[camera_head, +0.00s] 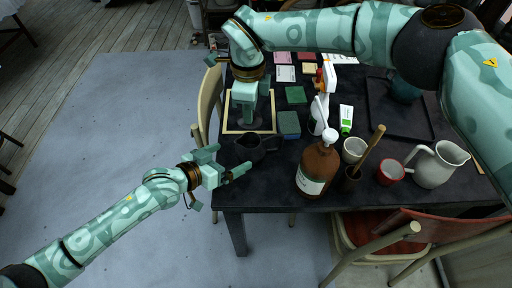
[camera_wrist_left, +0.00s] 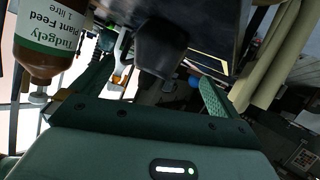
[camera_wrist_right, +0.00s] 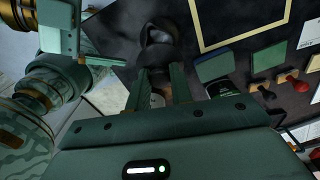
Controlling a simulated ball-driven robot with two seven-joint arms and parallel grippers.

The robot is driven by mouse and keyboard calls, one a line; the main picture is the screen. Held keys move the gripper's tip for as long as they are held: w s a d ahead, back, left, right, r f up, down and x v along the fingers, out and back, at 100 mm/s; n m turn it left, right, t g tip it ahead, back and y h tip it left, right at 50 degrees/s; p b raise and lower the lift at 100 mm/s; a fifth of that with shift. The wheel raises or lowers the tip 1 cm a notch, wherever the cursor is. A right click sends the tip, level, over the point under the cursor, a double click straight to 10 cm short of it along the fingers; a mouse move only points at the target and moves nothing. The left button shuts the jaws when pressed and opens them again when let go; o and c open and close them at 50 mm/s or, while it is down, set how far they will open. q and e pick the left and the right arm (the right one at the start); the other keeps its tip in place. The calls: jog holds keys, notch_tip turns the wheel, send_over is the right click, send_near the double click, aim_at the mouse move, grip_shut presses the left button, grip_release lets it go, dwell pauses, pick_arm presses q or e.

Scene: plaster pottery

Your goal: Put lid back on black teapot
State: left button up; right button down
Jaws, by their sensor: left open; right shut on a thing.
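The black teapot (camera_head: 247,149) stands near the table's left front corner in the head view. A dark rounded body, apparently the teapot (camera_wrist_left: 162,48), shows beyond the fingers in the left wrist view. My left gripper (camera_head: 226,164) is open at the table's front left edge, close to the teapot and apart from it as far as I can tell. My right gripper (camera_head: 245,122) points down just behind the teapot, over the tan frame. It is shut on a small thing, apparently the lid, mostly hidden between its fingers. The dark teapot (camera_wrist_right: 158,42) lies beyond those fingers in the right wrist view.
A brown pump bottle (camera_head: 318,170) stands right of the teapot. Green blocks (camera_head: 289,123) and a tan square frame (camera_head: 231,121) lie behind it. Cups (camera_head: 354,150), a white pitcher (camera_head: 440,165) and a dark tray (camera_head: 385,118) fill the right side. A chair (camera_head: 208,100) stands at the left edge.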

aim_at(240, 152)
pick_arm(q)
jog(key=x, duration=0.7)
jog(key=shift+c, duration=0.3)
jog(key=c, duration=1.4)
pick_arm(e)
jog(key=shift+f, duration=2.5)
jog(key=shift+f, duration=0.9)
jog(key=shift+f, duration=0.7)
jog(key=c, duration=1.2)
grip_release()
jog(key=shift+o, duration=0.2)
